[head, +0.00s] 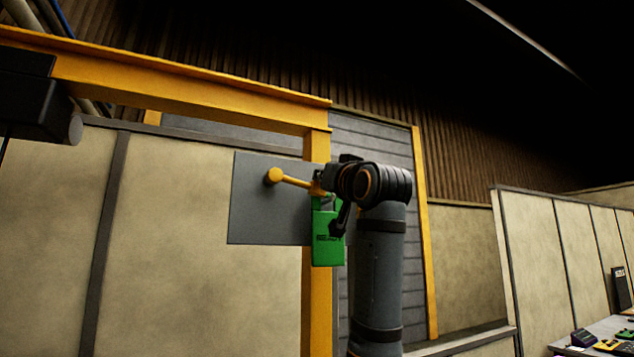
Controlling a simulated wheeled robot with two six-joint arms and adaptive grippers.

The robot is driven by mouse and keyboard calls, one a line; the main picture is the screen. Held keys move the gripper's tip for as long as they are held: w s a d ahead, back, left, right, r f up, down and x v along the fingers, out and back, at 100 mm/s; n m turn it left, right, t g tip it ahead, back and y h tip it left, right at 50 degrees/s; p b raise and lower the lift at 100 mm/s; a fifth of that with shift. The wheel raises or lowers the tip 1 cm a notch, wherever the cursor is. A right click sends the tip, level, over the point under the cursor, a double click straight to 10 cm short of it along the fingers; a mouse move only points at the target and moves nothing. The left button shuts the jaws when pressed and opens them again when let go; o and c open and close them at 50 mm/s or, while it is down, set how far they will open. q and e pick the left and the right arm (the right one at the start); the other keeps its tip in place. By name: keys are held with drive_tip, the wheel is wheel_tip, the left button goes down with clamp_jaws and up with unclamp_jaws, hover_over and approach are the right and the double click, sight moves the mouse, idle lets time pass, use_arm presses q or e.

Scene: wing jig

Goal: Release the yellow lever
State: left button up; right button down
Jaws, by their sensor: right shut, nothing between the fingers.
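The yellow lever (295,181) is mounted on a flat grey plate (262,215) beside a yellow post. Its round knob is at the left, and the lever slopes slightly down to the right. My right gripper (324,182) is shut, close to the lever's right end and partly hiding it. I cannot tell whether they touch. A green tag or lock body (328,245) with dark markings hangs just below the gripper, partly covered by a dark part of it. My left gripper is out of view.
A yellow beam (190,88) runs across the upper left to the post (317,300). Beige wall panels (200,220) stand behind. A table (600,330) with small devices is at the lower right. The space left of the plate looks clear.

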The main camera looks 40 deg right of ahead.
sight(315, 199)
drive_tip(key=f+m+h+b, duration=0.1)
drive_tip(key=m, duration=0.2)
drive_tip(key=f+m+g+h+b, duration=0.1)
drive_tip(key=f+m+b, duration=0.1)
drive_tip(key=a+f+m+g+h+b, duration=0.1)
drive_tip(key=f+m, duration=0.1)
drive_tip(key=m, duration=0.1)
drive_tip(key=shift+s+f+m+b, duration=0.2)
drive_tip(key=shift+f+m+b, duration=0.05)
drive_tip(key=shift+m+b, duration=0.1)
drive_tip(key=shift+s+a+f+m+g+h+b, duration=0.1)
drive_tip(key=shift+a+f+m+g+h+b, duration=0.35)
drive_tip(key=shift+m, duration=0.6)
use_arm(q)
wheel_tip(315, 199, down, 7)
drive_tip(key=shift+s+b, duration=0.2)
drive_tip(key=shift+b, duration=0.2)
use_arm(e)
drive_tip(key=shift+a+f, duration=0.25)
drive_tip(key=shift+f, duration=0.3)
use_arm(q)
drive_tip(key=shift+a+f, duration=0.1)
use_arm(e)
drive_tip(key=v, duration=1.2)
drive_tip(key=shift+d, duration=0.1)
